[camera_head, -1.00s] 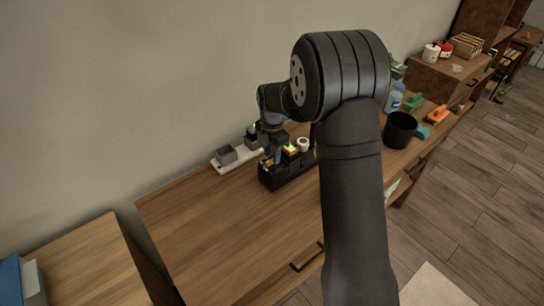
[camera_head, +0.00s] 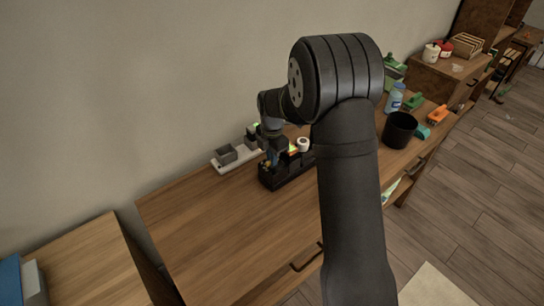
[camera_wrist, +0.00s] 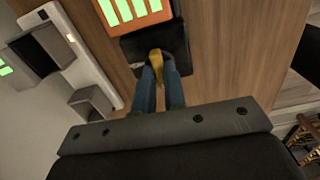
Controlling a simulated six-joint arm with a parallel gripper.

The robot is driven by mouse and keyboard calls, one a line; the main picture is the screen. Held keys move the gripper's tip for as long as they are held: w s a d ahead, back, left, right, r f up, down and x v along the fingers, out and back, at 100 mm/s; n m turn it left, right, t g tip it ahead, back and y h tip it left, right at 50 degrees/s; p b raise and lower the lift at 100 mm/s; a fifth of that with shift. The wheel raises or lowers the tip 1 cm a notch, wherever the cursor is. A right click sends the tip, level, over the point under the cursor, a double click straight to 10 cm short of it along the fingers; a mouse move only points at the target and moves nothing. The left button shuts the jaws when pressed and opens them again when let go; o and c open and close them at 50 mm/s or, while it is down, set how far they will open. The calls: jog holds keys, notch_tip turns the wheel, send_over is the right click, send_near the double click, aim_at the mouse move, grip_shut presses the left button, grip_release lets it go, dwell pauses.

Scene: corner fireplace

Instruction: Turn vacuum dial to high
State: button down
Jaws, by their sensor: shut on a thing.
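The vacuum appears to be the black device (camera_head: 287,178) on the wooden table, partly hidden by my arm. In the wrist view it shows an orange panel with green bars (camera_wrist: 135,14) and a black block (camera_wrist: 176,38). A small yellow piece (camera_wrist: 156,58), which looks like the dial's knob, stands on this block. My gripper's blue fingers (camera_wrist: 160,76) are shut on the yellow piece from both sides. In the head view my gripper (camera_head: 269,163) is low at the device's left end. Dial markings cannot be seen.
A white power strip (camera_head: 221,170) with grey plugs (camera_head: 227,153) lies by the wall, close to my gripper. A white roll (camera_head: 303,144) is at the device's right. A black pot (camera_head: 400,129) and a bottle (camera_head: 394,98) stand farther right. The table's front left is clear.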

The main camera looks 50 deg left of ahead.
jog(key=m, duration=0.4)
jog(key=shift+m, duration=0.4)
jog(key=m, duration=0.4)
jog(key=shift+m, duration=0.3)
jog(key=m, duration=0.4)
jog(key=shift+m, duration=2.1)
jog(key=c, duration=1.5)
grip_release()
